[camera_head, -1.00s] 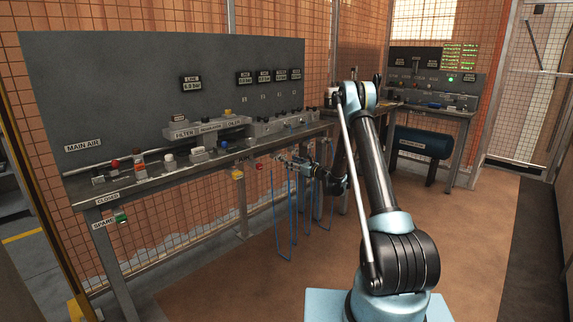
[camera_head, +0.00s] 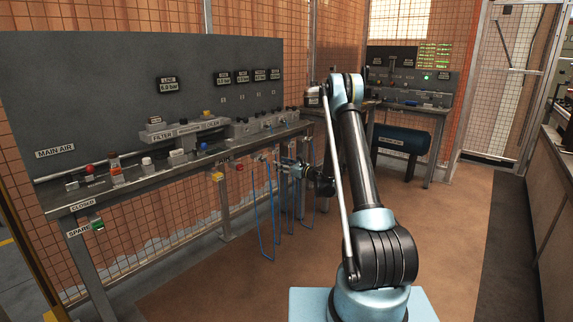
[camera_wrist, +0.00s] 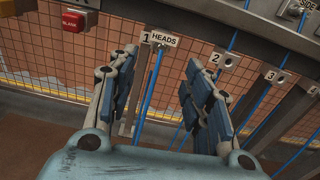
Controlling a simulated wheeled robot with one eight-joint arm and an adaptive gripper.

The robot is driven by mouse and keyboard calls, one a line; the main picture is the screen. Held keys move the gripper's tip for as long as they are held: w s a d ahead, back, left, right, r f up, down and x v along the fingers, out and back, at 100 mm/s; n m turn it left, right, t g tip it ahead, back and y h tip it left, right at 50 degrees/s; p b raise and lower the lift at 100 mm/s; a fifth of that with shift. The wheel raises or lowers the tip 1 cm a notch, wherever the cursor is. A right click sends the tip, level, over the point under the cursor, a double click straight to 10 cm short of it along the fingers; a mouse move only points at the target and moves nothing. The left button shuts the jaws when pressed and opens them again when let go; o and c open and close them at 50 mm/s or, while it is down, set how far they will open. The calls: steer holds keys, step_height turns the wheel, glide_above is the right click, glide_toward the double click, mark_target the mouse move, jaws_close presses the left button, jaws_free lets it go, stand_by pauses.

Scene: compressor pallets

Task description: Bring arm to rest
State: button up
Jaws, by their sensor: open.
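My arm reaches forward over the floor in the head view, with its elbow raised and its end low beside the front edge of the air-supply bench (camera_head: 150,182). My gripper (camera_head: 279,163) is small there and points left toward the bench. In the wrist view my gripper (camera_wrist: 160,70) is open, its two blue-padded fingers spread with nothing between them. Beyond the fingers are the bench edge, a "HEADS" label (camera_wrist: 164,38) by port 1, and numbered ports 2 (camera_wrist: 225,61) and 3 (camera_wrist: 281,77).
Blue hoses (camera_head: 266,215) hang from the bench edge close to my gripper. A red block (camera_wrist: 73,20) is on the bench edge. A second bench with a blue tank (camera_head: 402,139) stands at the back. Brown floor (camera_head: 450,240) to the right is clear.

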steer(key=s+d+r+n+g+h, duration=0.25)
steer(key=s+r+n, duration=0.45)
steer(key=s+r, duration=0.35)
steer(key=s+d+r+n+g+h, duration=0.1)
steer(key=s+d+r+n, duration=0.15)
steer(key=s, duration=0.45)
steer(key=s+d+r+n+g+h, duration=0.2)
steer(key=s+n, duration=0.2)
steer(key=s, duration=0.4)
steer(key=s+d+f+n+g+h, duration=0.1)
steer(key=s+d, duration=0.5)
steer(key=s, duration=0.6)
steer(key=s+d+f+n+g+h, duration=0.1)
steer(key=s+d+f+n+h, duration=0.3)
steer(key=s, duration=0.8)
steer(key=s+d+f+n+g+h, duration=0.1)
steer(key=s+d+f+n+h, duration=0.2)
steer(key=s, duration=0.9)
steer(key=d+f+n, duration=0.1)
steer(key=d+n, duration=0.2)
steer(key=d, duration=0.2)
steer(key=shift+f+n, duration=0.15)
steer(key=shift+n, duration=0.2)
steer(key=shift+h, duration=0.25)
steer(key=c, duration=0.3)
